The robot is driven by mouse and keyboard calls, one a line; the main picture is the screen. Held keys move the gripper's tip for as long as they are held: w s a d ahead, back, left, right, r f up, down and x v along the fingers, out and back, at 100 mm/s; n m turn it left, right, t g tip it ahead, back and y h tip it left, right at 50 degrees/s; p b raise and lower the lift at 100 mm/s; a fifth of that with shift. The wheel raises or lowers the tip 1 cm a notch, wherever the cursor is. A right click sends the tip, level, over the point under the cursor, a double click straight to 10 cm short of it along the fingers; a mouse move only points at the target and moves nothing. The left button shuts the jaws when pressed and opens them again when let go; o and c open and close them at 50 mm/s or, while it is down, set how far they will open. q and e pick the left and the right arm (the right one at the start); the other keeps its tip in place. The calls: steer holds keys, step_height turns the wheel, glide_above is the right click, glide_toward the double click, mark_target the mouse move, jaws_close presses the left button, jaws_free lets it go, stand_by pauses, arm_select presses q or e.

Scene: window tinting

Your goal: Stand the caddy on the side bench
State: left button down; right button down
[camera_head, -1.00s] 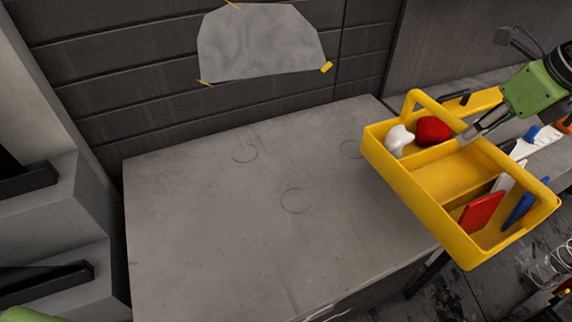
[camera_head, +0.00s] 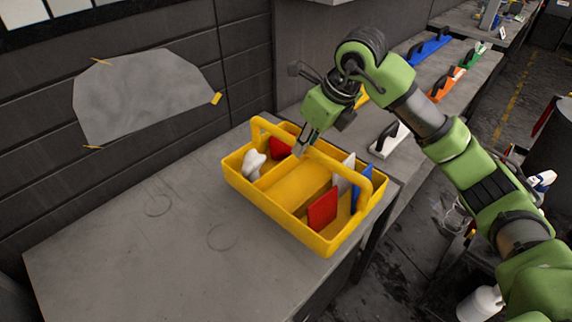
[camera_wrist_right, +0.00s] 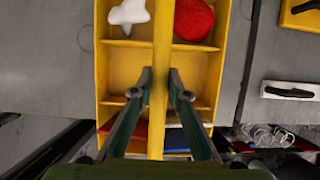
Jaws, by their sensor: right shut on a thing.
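The yellow caddy (camera_head: 298,206) is upright, over the right end of the grey side bench (camera_head: 130,240). I cannot tell whether its base touches the bench top. A white crumpled piece (camera_head: 253,163) and a red one (camera_head: 280,146) lie in its far compartment. A red card (camera_head: 322,209), a white card (camera_head: 345,172) and a blue card (camera_head: 361,189) stand in the near one. My right gripper (camera_head: 300,149) is shut on the caddy's handle bar; the wrist view shows the fingers either side of the handle (camera_wrist_right: 161,60). My left gripper is out of view.
The left part of the bench is clear, with faint ring marks. A grey film sheet (camera_head: 140,95) is taped to the wall behind. Beyond the bench's right edge, another bench holds a white tool (camera_head: 390,138) and a blue tool (camera_head: 428,46).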

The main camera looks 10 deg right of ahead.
steer(key=p, duration=0.2)
glide_above(287, 188)
step_height(287, 188, down, 5)
steer(key=shift+w+r, duration=0.1)
steer(key=shift+f, duration=0.4)
steer(key=shift+f+p, duration=0.6)
steer(key=shift+f, duration=0.75)
steer(key=c, duration=2)
jaws_free()
steer(key=shift+f, duration=0.1)
steer(key=shift+o, duration=0.2)
